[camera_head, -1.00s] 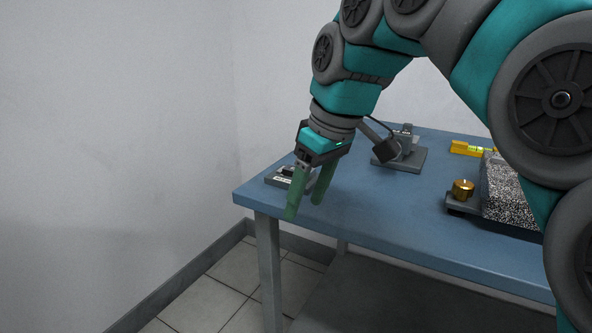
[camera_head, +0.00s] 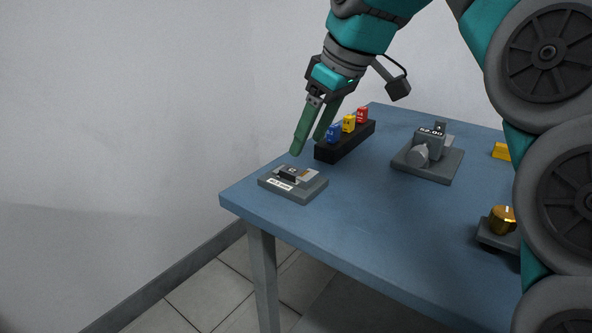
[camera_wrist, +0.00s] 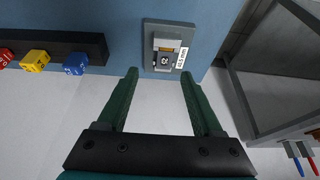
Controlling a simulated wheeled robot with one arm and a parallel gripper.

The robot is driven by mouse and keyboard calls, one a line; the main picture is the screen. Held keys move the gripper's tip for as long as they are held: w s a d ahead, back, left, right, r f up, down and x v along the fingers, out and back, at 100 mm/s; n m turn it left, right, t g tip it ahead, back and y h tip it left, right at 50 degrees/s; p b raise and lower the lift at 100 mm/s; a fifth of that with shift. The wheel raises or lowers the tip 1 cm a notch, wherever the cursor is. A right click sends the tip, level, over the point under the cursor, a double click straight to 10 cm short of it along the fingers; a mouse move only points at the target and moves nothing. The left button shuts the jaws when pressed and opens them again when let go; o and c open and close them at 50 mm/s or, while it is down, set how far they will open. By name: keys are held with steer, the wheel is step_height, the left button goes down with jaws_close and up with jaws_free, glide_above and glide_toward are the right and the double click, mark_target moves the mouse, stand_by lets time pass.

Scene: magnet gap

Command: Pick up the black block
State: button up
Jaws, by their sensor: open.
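A small black block (camera_head: 288,174) with a pale marked face sits on a grey plate (camera_head: 312,191) near the left corner of the blue table. In the wrist view the black block (camera_wrist: 165,60) shows on the plate (camera_wrist: 150,36), just beyond my fingertips and between their lines. My gripper (camera_head: 307,145) has two green fingers, spread apart with nothing between them. In the head view it hangs above and behind the plate, apart from the block. The open fingers also show in the wrist view (camera_wrist: 159,74).
A long black holder (camera_head: 345,147) with blue (camera_head: 334,133), yellow (camera_head: 349,123) and red (camera_head: 362,115) blocks stands behind the plate. A grey device (camera_head: 428,160) with a display stands to the right. A brass knob (camera_head: 502,219) is farther right. The table's left edge is close to the plate.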

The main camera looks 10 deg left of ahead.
mark_target(293, 170)
steer(key=shift+s+p+x, duration=0.15)
steer(key=shift+p+x, duration=0.05)
steer(key=shift+x, duration=1.4)
steer(key=shift+s+p+x, duration=0.15)
steer(key=shift+s+x, duration=0.05)
steer(key=shift+x, duration=1.35)
steer(key=shift+a, duration=0.15)
jaws_close()
